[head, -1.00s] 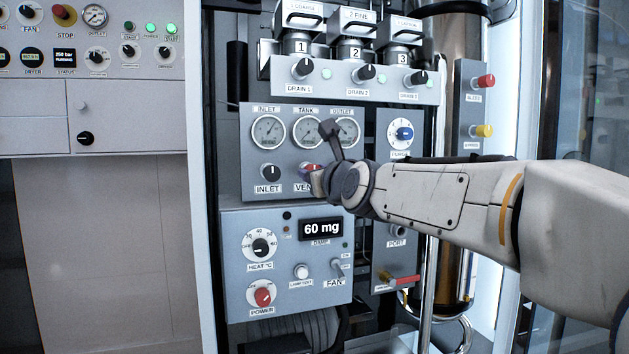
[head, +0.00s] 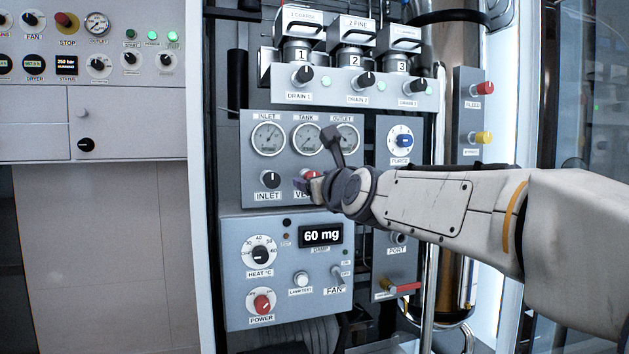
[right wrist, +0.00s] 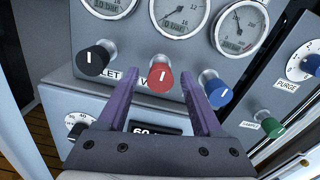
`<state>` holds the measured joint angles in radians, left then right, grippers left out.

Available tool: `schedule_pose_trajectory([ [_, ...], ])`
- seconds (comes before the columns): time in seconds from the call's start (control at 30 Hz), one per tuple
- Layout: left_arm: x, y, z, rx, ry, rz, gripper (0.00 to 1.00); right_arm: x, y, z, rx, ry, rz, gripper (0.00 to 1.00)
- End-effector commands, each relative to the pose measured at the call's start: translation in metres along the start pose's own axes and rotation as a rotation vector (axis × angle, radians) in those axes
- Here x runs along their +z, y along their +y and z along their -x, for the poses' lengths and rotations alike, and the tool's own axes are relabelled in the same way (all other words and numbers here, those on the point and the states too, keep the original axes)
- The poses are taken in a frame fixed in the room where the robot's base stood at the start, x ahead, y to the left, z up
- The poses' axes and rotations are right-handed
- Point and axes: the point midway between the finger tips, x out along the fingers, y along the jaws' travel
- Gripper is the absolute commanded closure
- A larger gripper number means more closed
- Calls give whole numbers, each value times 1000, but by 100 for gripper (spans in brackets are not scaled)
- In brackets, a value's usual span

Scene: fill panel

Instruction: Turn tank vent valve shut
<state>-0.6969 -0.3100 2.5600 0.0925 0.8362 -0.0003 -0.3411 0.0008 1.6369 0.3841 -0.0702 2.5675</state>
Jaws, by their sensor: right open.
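The tank vent valve is a red knob (right wrist: 160,80) with a white pointer line, under the middle gauge on the grey panel. In the head view the red knob (head: 311,175) is partly hidden by my right gripper (head: 312,187). In the right wrist view my right gripper (right wrist: 163,98) is open. Its two purple fingers point at the panel, one on each side of the red knob, which shows between their tips. I cannot tell whether the fingers touch it. The pointer line looks about upright in the wrist view. My left gripper is not in view.
The black inlet knob (right wrist: 94,60) is left of the red knob and a blue knob (right wrist: 217,93) is close to the right finger. The tank gauge (head: 306,138) is above. The heater box (head: 285,270) with its display sits below.

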Motion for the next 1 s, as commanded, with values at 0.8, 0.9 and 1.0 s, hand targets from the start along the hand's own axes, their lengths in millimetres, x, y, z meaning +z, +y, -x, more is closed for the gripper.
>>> schedule_pose_trajectory([
  [0.8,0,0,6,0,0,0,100,-1,0,103,1,1,0,33],
  [0.9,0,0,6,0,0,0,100,-1,0,102,1,1,0,33],
  [1.0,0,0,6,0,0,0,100,-1,0,102,1,3,2,33],
])
